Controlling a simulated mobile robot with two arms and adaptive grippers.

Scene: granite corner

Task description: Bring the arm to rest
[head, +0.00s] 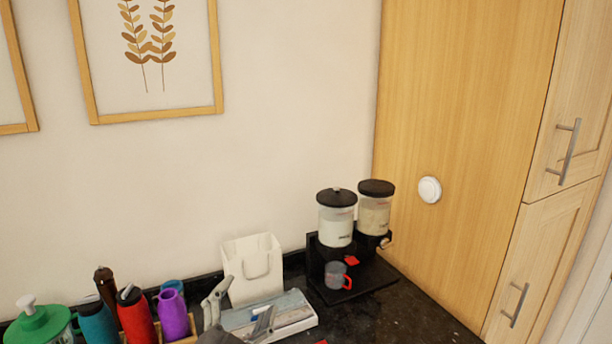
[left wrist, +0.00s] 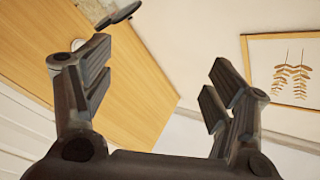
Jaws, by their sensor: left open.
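My left gripper (head: 240,302) is low in the head view, above the counter in front of the white paper bag. Its two fingers stand wide apart. In the left wrist view the gripper (left wrist: 155,90) is open with nothing between its fingers; the wood panel and wall show behind. My right gripper is in neither view.
A black twin dispenser (head: 337,220) stands at the corner, with a red-handled clear cup (head: 336,275) on its base. The white paper bag (head: 254,262) stands behind a pale tray (head: 295,318). Several bottles, one red (head: 136,315), and a green-lidded jar (head: 38,324) crowd the left. Dark counter (head: 400,315) is bare at right.

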